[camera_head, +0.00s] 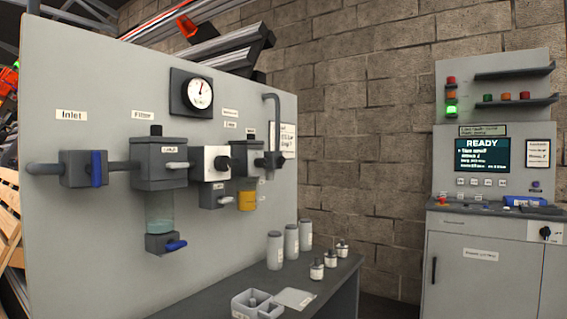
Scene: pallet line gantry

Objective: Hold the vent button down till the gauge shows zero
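The round gauge (199,93), white-faced on a dark square plate, is mounted high on the grey panel. Its needle appears to point roughly upward; the figures are too small to read. Below it, a white block (211,158) with a dark round knob or button (223,161) sits in the pipe line. I cannot tell whether this is the vent button, and no readable label marks one. Neither of my grippers is in view, and nothing touches the panel's parts.
Left of the white block are a filter housing (158,157) and a blue-handled inlet valve (85,168). Several bottles, including a grey one (274,250), and an open tray (257,307) stand on the bench below. A cabinet with a READY screen (482,155) stands right.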

